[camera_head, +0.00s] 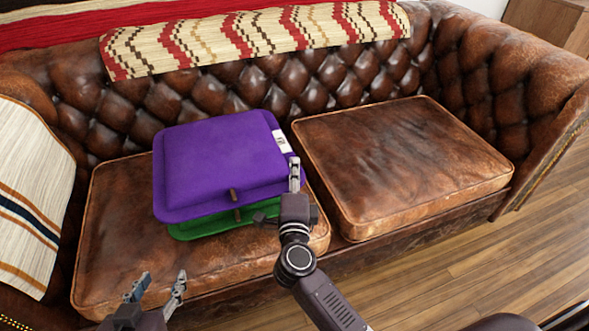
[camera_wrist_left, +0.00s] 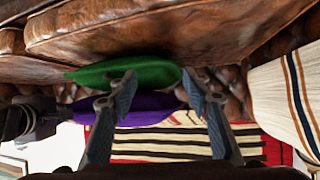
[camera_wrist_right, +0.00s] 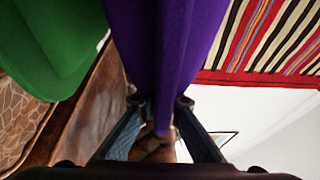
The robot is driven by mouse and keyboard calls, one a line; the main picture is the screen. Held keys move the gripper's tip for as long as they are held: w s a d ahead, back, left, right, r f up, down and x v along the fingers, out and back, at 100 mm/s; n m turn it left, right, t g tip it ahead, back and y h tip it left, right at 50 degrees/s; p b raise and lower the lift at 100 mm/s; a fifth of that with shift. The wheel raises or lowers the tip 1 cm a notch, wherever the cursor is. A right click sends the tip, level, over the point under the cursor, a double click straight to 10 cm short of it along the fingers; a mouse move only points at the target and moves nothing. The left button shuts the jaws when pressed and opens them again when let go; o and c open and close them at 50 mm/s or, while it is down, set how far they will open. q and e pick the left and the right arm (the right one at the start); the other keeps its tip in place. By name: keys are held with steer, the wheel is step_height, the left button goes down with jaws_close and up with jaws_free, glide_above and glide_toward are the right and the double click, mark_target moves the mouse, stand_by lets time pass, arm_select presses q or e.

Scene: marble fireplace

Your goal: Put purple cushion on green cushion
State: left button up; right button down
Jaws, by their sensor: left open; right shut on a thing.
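The purple cushion (camera_head: 222,160) is above the green cushion (camera_head: 205,229) on the left seat of the brown leather sofa in the head view. The green cushion shows along the purple one's front edge. My right gripper (camera_head: 294,168) is at the purple cushion's right edge. In the right wrist view it is shut on the purple cushion (camera_wrist_right: 168,45), with a gap to the green cushion (camera_wrist_right: 50,45) there. My left gripper (camera_head: 158,284) is open and empty in front of the seat. Both cushions also show beyond its fingers in the left wrist view.
The right seat cushion (camera_head: 400,160) is bare. A striped blanket (camera_head: 260,36) hangs over the sofa back. A striped cloth (camera_head: 32,195) covers the left armrest. Wooden floor (camera_head: 470,265) is free at the front right.

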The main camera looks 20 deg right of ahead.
steer(key=c, duration=2.5)
jaws_free()
steer(key=shift+f, duration=0.15)
steer(key=shift+c, duration=0.2)
steer(key=o, duration=0.4)
steer(key=shift+o, duration=0.2)
